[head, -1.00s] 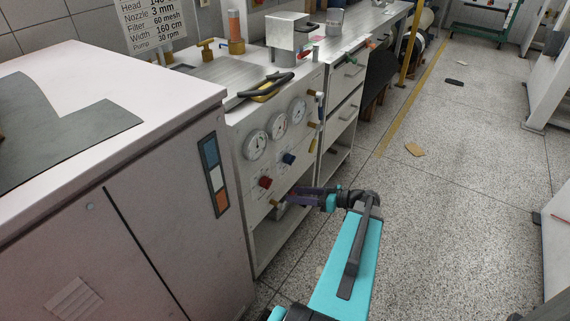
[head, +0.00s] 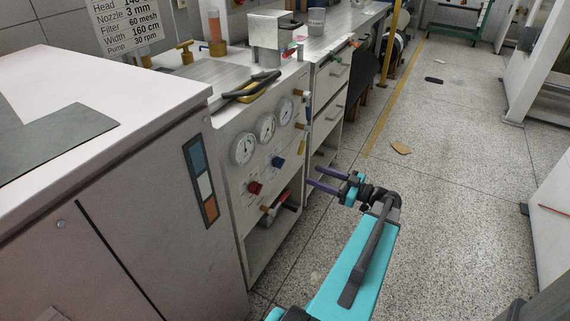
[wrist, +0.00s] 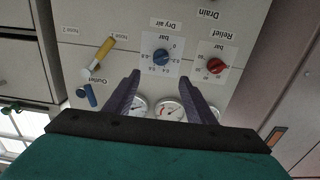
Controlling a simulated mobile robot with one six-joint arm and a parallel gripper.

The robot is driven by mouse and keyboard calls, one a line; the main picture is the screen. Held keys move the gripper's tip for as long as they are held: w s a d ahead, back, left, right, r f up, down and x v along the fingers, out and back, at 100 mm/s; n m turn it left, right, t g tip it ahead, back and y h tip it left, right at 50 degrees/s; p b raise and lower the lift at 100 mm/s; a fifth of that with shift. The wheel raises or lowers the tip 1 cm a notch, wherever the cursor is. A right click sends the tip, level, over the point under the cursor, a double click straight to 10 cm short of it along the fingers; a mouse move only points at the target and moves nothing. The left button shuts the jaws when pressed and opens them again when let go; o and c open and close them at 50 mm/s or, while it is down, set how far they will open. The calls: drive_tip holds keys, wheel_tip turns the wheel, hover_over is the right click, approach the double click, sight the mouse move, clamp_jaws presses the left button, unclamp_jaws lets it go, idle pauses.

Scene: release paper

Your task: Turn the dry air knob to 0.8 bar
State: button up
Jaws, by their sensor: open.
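The dry air knob is a small blue knob on a white scale plate; it shows in the head view (head: 277,162) and upside down in the wrist view (wrist: 161,57) under the label "Dry air". Its exact pointer setting is too small to read. My gripper (head: 314,176) is open and empty, apart from the panel (head: 235,197), to its right in the head view. In the wrist view my gripper (wrist: 162,77) has its two purple fingers spread, with the blue knob beyond and between the tips.
The red relief knob (wrist: 216,66) is beside the dry air knob. A yellow-handled valve (wrist: 101,52) and a blue outlet valve (wrist: 88,96) stick out on the other side. Round gauges (head: 243,148) sit above the knobs. Open floor (head: 440,200) lies to the right.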

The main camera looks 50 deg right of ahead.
sight(283, 163)
drive_tip(key=x, duration=1.3)
drive_tip(key=shift+w+a+f, duration=0.1)
drive_tip(key=shift+w+a, duration=0.1)
drive_tip(key=shift+w, duration=0.15)
drive_tip(key=shift+c, duration=0.4)
